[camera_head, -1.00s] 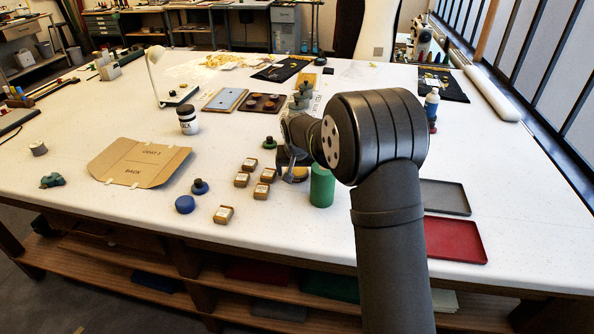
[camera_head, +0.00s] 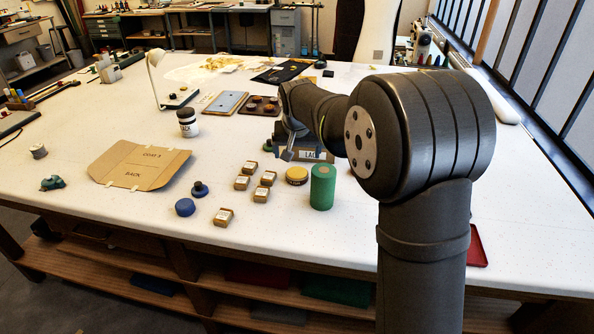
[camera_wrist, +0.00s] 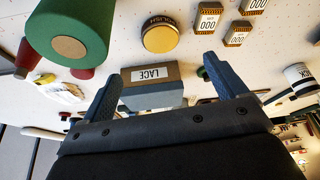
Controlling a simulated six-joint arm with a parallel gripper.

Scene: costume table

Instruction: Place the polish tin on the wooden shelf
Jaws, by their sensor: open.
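The polish tin (camera_head: 297,175), round and gold with a dark rim, sits on the white table just left of the green cylinder. It also shows at the top of the wrist view (camera_wrist: 160,37), apart from my fingers. My gripper (camera_head: 286,147) is open, behind the tin in the head view. In the wrist view its two blue-grey fingers (camera_wrist: 161,76) stand apart with a box labelled LACE (camera_wrist: 150,94) showing between them; I cannot tell whether they touch it. The wooden shelf (camera_head: 228,283) runs low under the table's front edge and holds some folded cloths.
The green cylinder (camera_head: 322,188) stands close right of the tin. Several small labelled boxes (camera_head: 241,182) lie to its left, with blue round pieces (camera_head: 185,207) beyond. A cardboard pattern (camera_head: 140,164) lies further left. The table front is mostly clear.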

